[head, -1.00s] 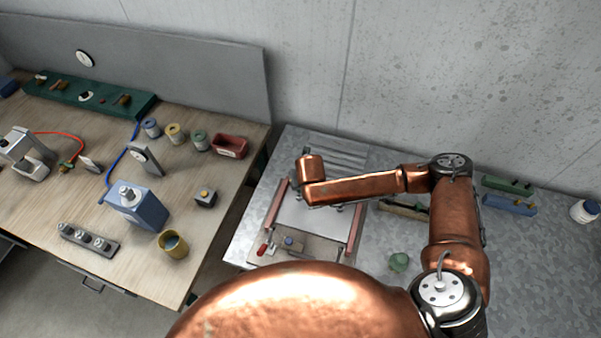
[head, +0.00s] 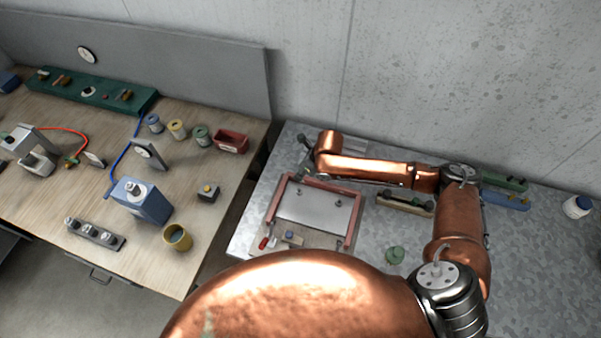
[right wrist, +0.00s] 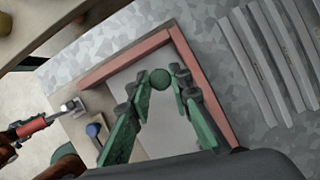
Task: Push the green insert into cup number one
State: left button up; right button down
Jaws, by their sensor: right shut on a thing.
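In the right wrist view my right gripper (right wrist: 160,82) has its green-jointed fingers closed on a small round green piece (right wrist: 160,78), seemingly the green insert. It is held above the plate inside a red-edged frame (right wrist: 124,58). In the head view this frame (head: 351,228) lies on the metal table, and the gripper is mostly hidden by my arm near the frame's back left. A row of small jars stands on the wooden bench: blue (head: 154,124), yellow (head: 177,130) and green (head: 201,136). I cannot read a number on any cup. My left gripper is out of view.
Another round green object (head: 395,255) sits on the metal table, right of the frame. A blue-topped knob (head: 290,237) and a red-handled clamp (head: 266,243) are at the frame's front. A red bin (head: 231,141) and a yellow cup (head: 177,238) stand on the bench.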

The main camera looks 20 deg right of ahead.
aim_at(300, 181)
jog(key=shift+r, duration=0.1)
jog(key=shift+r, duration=0.1)
jog(key=shift+f+b, duration=1.35)
jog(key=shift+f, duration=1.6)
jog(key=shift+p, duration=0.75)
jog(key=shift+f+b, duration=0.8)
jog(key=shift+f, duration=0.9)
jog(key=c, duration=1.7)
grip_release()
